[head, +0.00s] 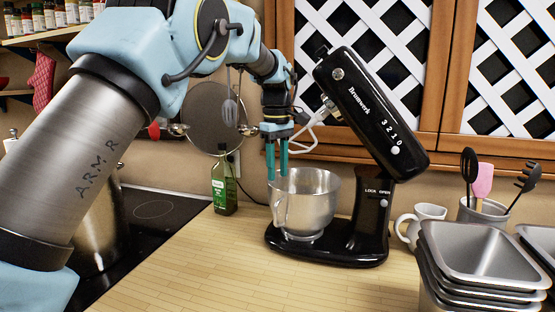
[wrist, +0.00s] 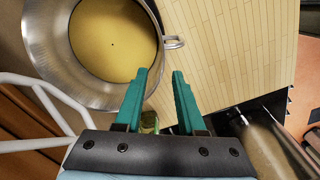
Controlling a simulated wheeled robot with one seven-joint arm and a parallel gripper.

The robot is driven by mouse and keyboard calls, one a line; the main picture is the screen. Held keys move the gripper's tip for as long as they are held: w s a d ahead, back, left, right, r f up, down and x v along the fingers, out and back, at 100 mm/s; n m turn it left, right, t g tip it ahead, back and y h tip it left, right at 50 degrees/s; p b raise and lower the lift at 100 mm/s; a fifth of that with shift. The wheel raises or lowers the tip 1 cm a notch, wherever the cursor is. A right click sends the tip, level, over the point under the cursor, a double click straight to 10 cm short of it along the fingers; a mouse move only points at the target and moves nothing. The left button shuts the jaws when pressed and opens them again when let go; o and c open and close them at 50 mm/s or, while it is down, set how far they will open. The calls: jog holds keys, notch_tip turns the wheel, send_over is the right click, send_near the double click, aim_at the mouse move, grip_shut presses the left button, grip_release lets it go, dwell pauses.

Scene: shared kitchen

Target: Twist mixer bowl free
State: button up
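The silver mixer bowl (head: 309,208) stands upright on the base of the black stand mixer (head: 365,225), whose head (head: 372,115) is tilted up. In the wrist view the bowl (wrist: 42,50) is at upper left, with yellow contents inside and a small handle (wrist: 174,43) on its right side. My gripper (head: 277,178) points down at the bowl's left rim in the head view, with its teal fingers apart. The wrist view shows my gripper (wrist: 164,72) open, with nothing between the fingertips and the handle just beyond them. Whether a finger touches the bowl cannot be told.
A green bottle (head: 224,188) stands left of the bowl by the dark stovetop (head: 150,212). A white mug (head: 420,224), a utensil crock (head: 484,212) and stacked metal pans (head: 480,255) are at right. The front counter (head: 230,270) is clear.

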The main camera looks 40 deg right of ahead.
aim_at(277, 197)
notch_tip(277, 197, down, 9)
jog(key=shift+r+p, duration=0.2)
jog(key=shift+p, duration=1)
grip_shut()
jog(key=shift+r, duration=0.1)
dwell(0.4)
dwell(1.7)
jog(key=shift+s+d+n+p, duration=0.1)
jog(key=shift+s+n+p, duration=0.3)
jog(key=shift+s+n, duration=0.35)
jog(key=shift+s+d+n+p, duration=0.15)
jog(key=shift+s+n+p, duration=0.4)
jog(key=shift+n, duration=0.2)
